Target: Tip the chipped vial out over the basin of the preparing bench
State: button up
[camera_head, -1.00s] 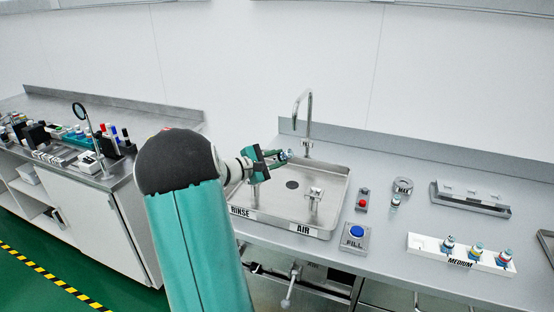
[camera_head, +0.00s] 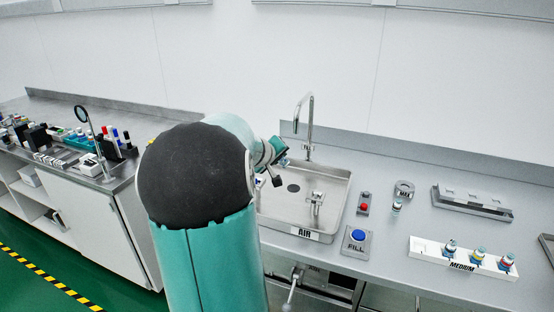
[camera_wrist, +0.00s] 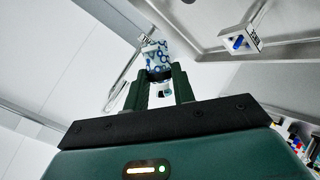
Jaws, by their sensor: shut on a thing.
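My gripper (camera_wrist: 162,85) is shut on a small vial (camera_wrist: 157,55) with a white and blue patterned label. The vial sticks out beyond the fingertips in the wrist view, and no chip can be made out. In the head view my gripper (camera_head: 280,156) is at the left rear side of the steel basin (camera_head: 335,205), above it and partly hidden behind my arm. The wrist view is strongly rolled, with the basin (camera_wrist: 215,40) at upper right. The vial's exact tilt cannot be told.
A tall faucet (camera_head: 309,125) stands behind the basin, and an AIR nozzle (camera_head: 316,203) at its front. Red (camera_head: 364,207) and blue (camera_head: 358,235) buttons are to the right. A white MEDIUM rack (camera_head: 430,248) holds several vials. A cluttered bench (camera_head: 60,95) is at left.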

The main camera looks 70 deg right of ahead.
jog(key=shift+w+f+m+t, duration=0.1)
jog(key=shift+m+t, duration=0.8)
jog(key=shift+t, duration=0.3)
jog(key=m+t, duration=0.1)
jog(key=r+m+t+h, duration=0.1)
jog(key=m+t, duration=0.1)
jog(key=shift+r+m+t, duration=0.15)
jog(key=shift+m+t, duration=0.15)
